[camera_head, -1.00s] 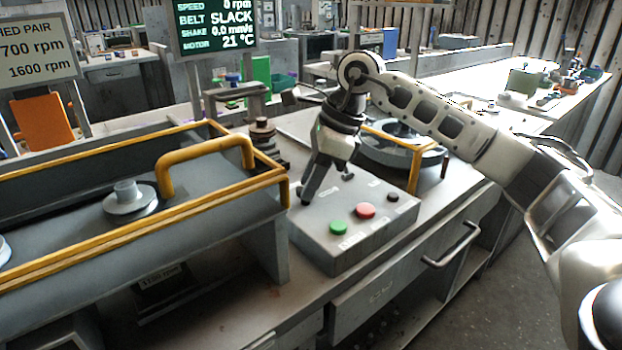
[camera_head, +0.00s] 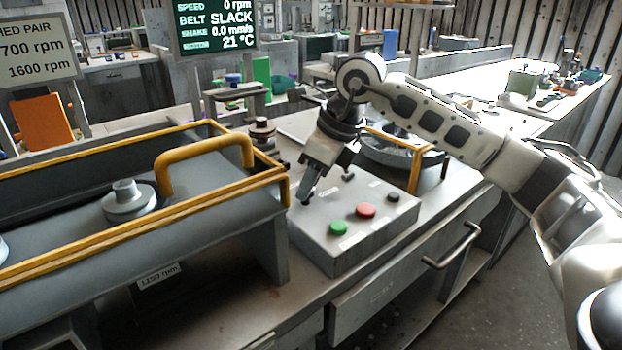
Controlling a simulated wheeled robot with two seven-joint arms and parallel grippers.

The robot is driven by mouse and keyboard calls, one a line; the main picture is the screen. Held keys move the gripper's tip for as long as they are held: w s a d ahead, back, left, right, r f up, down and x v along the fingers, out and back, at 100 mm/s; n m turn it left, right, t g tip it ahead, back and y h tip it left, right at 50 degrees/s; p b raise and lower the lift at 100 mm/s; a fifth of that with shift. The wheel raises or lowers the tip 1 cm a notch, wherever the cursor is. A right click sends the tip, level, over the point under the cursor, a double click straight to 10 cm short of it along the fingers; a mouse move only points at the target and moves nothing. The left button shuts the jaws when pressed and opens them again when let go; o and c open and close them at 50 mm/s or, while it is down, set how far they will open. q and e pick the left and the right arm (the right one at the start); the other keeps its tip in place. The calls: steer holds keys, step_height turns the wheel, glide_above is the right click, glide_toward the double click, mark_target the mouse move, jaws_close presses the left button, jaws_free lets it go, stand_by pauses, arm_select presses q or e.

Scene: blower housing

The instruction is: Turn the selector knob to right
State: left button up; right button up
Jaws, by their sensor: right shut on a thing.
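My right gripper (camera_head: 306,194) reaches down onto the left part of the grey control box (camera_head: 345,262). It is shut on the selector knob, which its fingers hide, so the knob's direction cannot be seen. A small dark part (camera_head: 348,176) shows on the box just right of the fingers. On the same top face are a green button (camera_head: 338,228), a red button (camera_head: 365,211) and a small black button (camera_head: 393,198), all clear of the gripper. My left gripper is not in view.
A yellow-edged grey housing (camera_head: 70,235) with a yellow handle (camera_head: 205,147) stands close left of the box. A round metal part (camera_head: 395,150) and yellow bar (camera_head: 415,170) lie behind it.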

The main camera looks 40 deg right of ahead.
steer(key=o, duration=1)
steer(key=p+v, duration=0.1)
steer(key=v, duration=1.5)
